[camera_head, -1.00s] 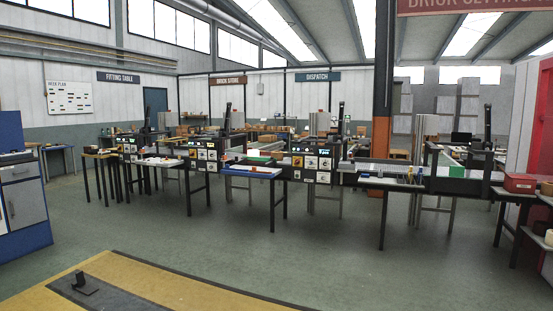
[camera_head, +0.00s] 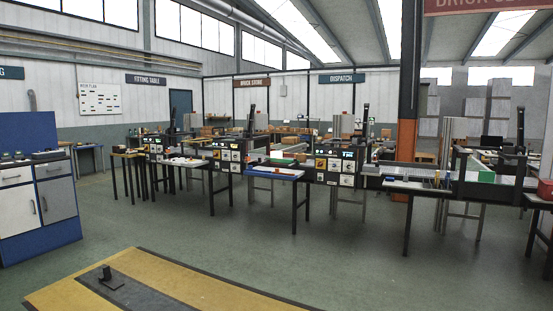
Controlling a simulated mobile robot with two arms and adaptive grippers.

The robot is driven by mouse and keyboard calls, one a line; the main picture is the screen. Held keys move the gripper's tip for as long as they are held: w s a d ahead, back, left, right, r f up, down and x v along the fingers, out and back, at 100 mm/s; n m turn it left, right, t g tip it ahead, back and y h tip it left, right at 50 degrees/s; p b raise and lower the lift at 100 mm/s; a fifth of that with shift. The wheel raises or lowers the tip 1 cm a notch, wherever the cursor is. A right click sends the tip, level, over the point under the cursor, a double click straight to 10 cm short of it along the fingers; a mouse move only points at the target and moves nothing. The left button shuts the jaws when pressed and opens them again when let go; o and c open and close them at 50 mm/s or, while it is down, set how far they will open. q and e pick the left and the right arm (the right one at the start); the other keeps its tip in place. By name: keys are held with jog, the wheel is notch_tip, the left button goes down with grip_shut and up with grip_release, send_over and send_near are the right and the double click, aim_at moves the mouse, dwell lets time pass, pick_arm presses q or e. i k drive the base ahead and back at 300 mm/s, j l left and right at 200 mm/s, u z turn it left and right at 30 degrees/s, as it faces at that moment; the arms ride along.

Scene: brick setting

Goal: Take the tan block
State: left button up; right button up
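I cannot make out a tan block for certain in the head view. Small tan and brown items (camera_head: 290,130) show far off at the back, too small to tell apart. Neither of my grippers is in view.
A row of work tables with machines (camera_head: 333,168) crosses the middle, with a blue-topped table (camera_head: 274,171) among them. A blue and white cabinet (camera_head: 40,195) stands at the left. An orange column (camera_head: 407,130) rises at the right. The green floor (camera_head: 190,240) between is clear.

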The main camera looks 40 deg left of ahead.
aim_at(302, 157)
jog(key=i+j+u, duration=0.45)
jog(key=j, duration=0.15)
jog(key=i+j+u, duration=0.85)
jog(key=i+u, duration=0.45)
jog(key=i, duration=0.15)
jog(key=i+z, duration=0.2)
jog(key=i, duration=0.35)
jog(key=i+j+z, duration=0.15)
jog(key=i, duration=0.4)
jog(key=i+j+z, duration=0.2)
jog(key=i, duration=0.35)
jog(key=i+j+z, duration=0.15)
jog(key=i, duration=0.35)
jog(key=i+l+z, duration=0.1)
jog(key=i+z, duration=0.2)
jog(key=i, duration=0.35)
jog(key=i+z, duration=0.35)
jog(key=i, duration=0.3)
jog(key=i+j+z, duration=0.3)
jog(key=i, duration=0.35)
